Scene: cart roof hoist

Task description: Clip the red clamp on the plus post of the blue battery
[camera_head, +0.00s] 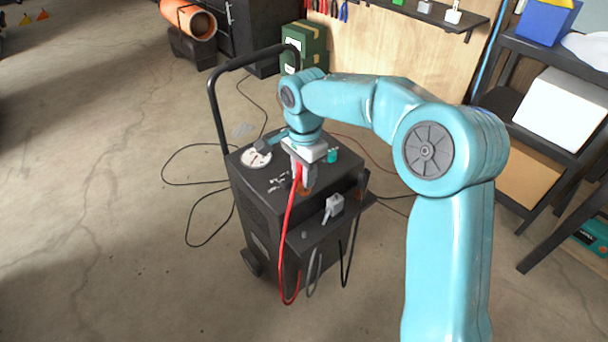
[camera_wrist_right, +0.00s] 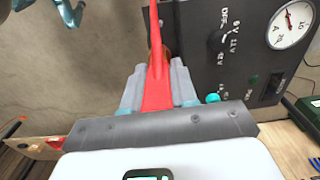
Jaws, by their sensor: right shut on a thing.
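My right gripper (camera_head: 303,178) is over the front part of the black charger cart (camera_head: 262,200). It is shut on the red clamp (camera_head: 298,170), whose red cable (camera_head: 285,235) hangs down the cart's front in a loop. In the right wrist view the red clamp (camera_wrist_right: 157,88) sits between the two grey fingers of the gripper (camera_wrist_right: 158,82), with a copper-coloured part just beyond it. I cannot tell from these views whether the clamp touches the cart. The blue battery and its plus post do not show in either view. My left gripper is not in view.
A grey clamp (camera_head: 333,207) sits on the cart's front ledge. The cart's top bears a round dial (camera_head: 256,158), also in the wrist view (camera_wrist_right: 292,24). The cart's handle (camera_head: 215,110) rises at its back left.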

